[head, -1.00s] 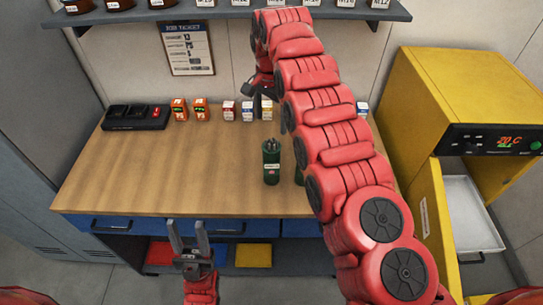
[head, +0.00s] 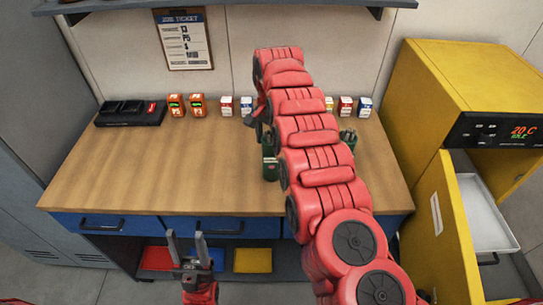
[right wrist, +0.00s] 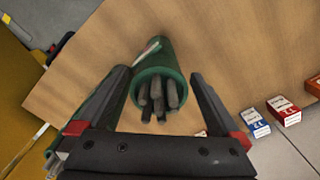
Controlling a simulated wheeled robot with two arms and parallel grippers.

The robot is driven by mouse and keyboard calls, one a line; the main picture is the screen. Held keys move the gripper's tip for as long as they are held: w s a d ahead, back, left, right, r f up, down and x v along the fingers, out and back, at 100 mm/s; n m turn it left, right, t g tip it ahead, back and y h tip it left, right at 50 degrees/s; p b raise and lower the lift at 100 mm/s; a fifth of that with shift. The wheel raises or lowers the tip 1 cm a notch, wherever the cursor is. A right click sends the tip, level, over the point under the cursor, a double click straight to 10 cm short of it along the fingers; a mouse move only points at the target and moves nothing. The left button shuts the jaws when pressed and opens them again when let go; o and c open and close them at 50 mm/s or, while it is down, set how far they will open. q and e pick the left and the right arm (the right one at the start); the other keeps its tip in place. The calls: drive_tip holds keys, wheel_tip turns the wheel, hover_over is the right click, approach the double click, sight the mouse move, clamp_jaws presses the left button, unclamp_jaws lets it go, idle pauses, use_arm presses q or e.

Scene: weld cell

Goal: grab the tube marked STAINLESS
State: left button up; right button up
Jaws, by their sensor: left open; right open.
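A dark green tube (head: 269,168) stands on the bench, partly covered by my right arm. Another green tube (head: 348,139) with dark rods shows just right of that arm. In the right wrist view a green tube (right wrist: 160,58) with several grey rods in its mouth lies in line with the gap between the fingers of my right gripper (right wrist: 161,78). Which tube this is, I cannot tell. Its label is edge-on and no marking is readable. My right gripper is open. My left gripper (head: 186,234) is open and empty, in front of the bench edge.
The bench's left half is clear.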

sight(270, 163)
wheel_tip(270, 163, down, 3)
drive_tip(key=shift+f+p, duration=0.2)
drive_tip(key=shift+p, duration=0.35)
clamp_jaws()
